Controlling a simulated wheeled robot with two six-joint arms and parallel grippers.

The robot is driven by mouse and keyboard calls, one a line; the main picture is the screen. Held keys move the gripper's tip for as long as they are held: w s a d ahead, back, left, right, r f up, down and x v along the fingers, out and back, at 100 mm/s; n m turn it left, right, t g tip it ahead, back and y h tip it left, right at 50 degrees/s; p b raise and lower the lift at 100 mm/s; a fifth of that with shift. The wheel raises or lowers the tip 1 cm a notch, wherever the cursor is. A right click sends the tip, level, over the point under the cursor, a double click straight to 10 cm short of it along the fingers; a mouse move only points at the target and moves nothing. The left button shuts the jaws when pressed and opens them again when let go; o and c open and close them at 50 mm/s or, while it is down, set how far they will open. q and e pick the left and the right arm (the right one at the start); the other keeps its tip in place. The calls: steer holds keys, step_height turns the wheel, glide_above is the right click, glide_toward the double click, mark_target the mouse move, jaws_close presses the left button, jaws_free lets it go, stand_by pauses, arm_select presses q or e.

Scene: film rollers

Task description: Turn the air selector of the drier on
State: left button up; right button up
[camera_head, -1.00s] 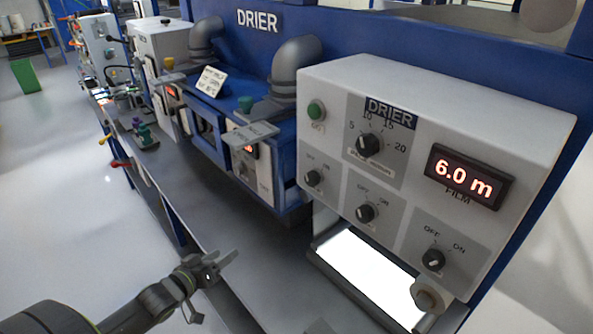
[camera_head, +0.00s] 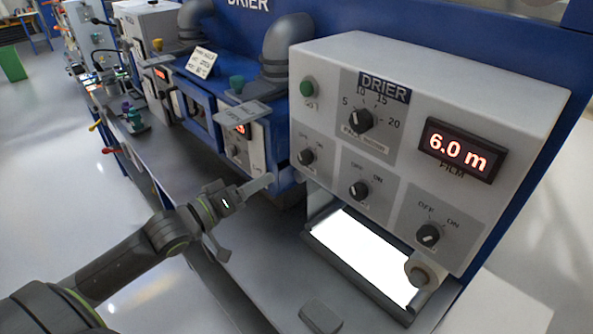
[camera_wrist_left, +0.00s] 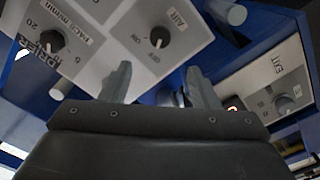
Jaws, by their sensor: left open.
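The drier's control panel (camera_head: 330,215) is a light grey box with three OFF/ON selectors below a pace knob (camera_head: 360,121). The selectors are at left (camera_head: 305,157), middle (camera_head: 358,190) and right (camera_head: 428,235); their name labels are too small to read in the head view.
A bright lit plate (camera_head: 360,258) lies under the panel, with a round roller end (camera_head: 420,273) at its right. A neighbouring unit (camera_head: 243,150) with a red display stands left of the panel. Grey ducts (camera_head: 288,45) rise behind. Open floor is at left.

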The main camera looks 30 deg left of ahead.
mark_target(301, 159)
arm_select(q)
steer(key=b+x, duration=0.1)
steer(key=x, duration=1.1)
steer(key=shift+s, duration=0.1)
steer(key=c, duration=1)
